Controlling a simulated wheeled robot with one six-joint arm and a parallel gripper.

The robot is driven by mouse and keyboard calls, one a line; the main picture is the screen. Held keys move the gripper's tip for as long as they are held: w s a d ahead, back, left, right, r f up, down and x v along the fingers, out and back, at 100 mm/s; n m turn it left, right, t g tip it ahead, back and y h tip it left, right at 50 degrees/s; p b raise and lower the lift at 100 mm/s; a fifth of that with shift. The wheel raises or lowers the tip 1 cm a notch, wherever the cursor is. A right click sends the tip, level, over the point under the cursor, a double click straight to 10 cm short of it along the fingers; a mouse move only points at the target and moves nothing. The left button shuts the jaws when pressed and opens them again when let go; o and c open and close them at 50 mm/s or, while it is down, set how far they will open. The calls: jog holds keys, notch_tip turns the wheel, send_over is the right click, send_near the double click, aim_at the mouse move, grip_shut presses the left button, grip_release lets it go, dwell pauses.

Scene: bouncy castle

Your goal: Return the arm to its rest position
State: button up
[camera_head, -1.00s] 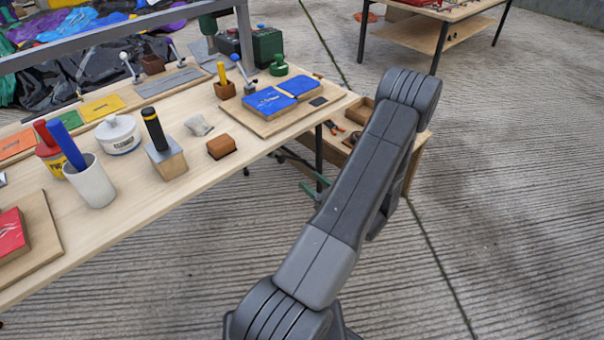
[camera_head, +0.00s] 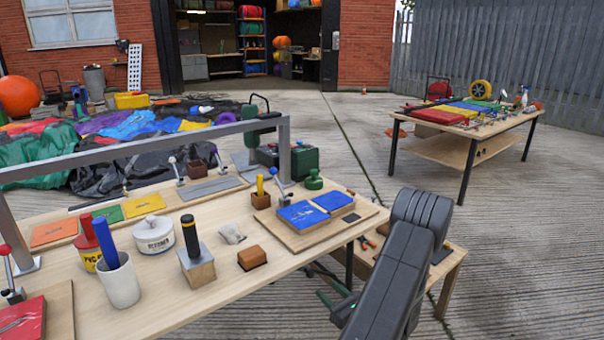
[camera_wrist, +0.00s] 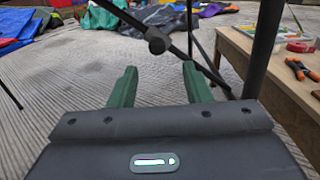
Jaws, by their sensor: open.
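My arm shows at the lower right of the head view, folded beside the right end of the wooden workbench (camera_head: 150,318). My gripper (camera_wrist: 160,75) shows in the wrist view as two green fingers, spread apart with nothing between them. Dark table legs and a brace (camera_wrist: 185,50) lie just beyond the fingers; whether they touch cannot be told. In the head view, a bit of green (camera_head: 335,298) shows below the bench edge, left of my arm.
The bench holds a white cup (camera_head: 118,283), a tin (camera_head: 154,235) and blue patches (camera_head: 303,214). A low wooden table with pliers (camera_wrist: 296,68) stands close on the right in the wrist view. Another table (camera_head: 452,150) stands farther back. Concrete floor (camera_head: 545,250) is clear on the right.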

aim_at(312, 275)
jog(key=x, duration=0.8)
jog(key=shift+s+b, duration=0.1)
jog(key=shift+b, duration=0.25)
jog(key=shift+s+a+r, duration=0.1)
jog(key=shift+r, duration=0.1)
